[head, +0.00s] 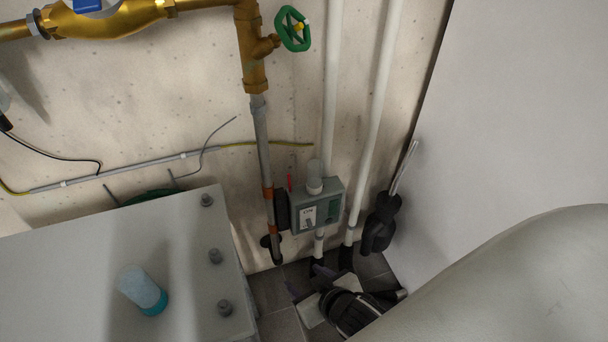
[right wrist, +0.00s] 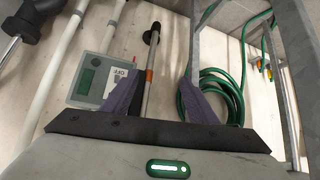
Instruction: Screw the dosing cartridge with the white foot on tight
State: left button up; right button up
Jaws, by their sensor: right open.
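The dosing cartridge with the white foot (head: 315,185) has a pale translucent body and stands upright on top of the grey-green dosing unit (head: 325,212) on the wall pipes. Whether it is screwed tight cannot be told. The unit also shows, turned over, in the right wrist view (right wrist: 88,88); the cartridge is not visible there. My right gripper (head: 307,281) is below the unit in the head view, apart from it. Its purple fingers are spread and empty in the right wrist view (right wrist: 162,85). My left gripper is not in view.
A cartridge with a teal foot (head: 141,290) is on the light grey top (head: 60,270) at left, near several grey knobs. A green valve wheel (head: 292,29) is above. White pipes, a black fitting (head: 380,222) and the wall (head: 520,110) bound the right. A green hose (right wrist: 222,95) hangs coiled.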

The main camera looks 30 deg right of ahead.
jog(key=w+d+r+m+t+h+p, duration=0.1)
jog(key=w+d+r+m+h, duration=0.25)
jog(key=w+d+r, duration=0.35)
jog(key=m+t+h, duration=0.1)
jog(key=m+h, duration=0.3)
send_near(315, 174)
jog(key=w+d, duration=0.1)
jog(key=w, duration=0.1)
jog(key=shift+n, duration=0.25)
jog(key=x, duration=0.9)
jog(key=shift+s+f+p, duration=0.2)
jog(key=shift+f+p, duration=0.15)
jog(key=shift+w+d+f, duration=0.2)
jog(key=shift+w+d, duration=0.1)
jog(key=shift+w, duration=0.1)
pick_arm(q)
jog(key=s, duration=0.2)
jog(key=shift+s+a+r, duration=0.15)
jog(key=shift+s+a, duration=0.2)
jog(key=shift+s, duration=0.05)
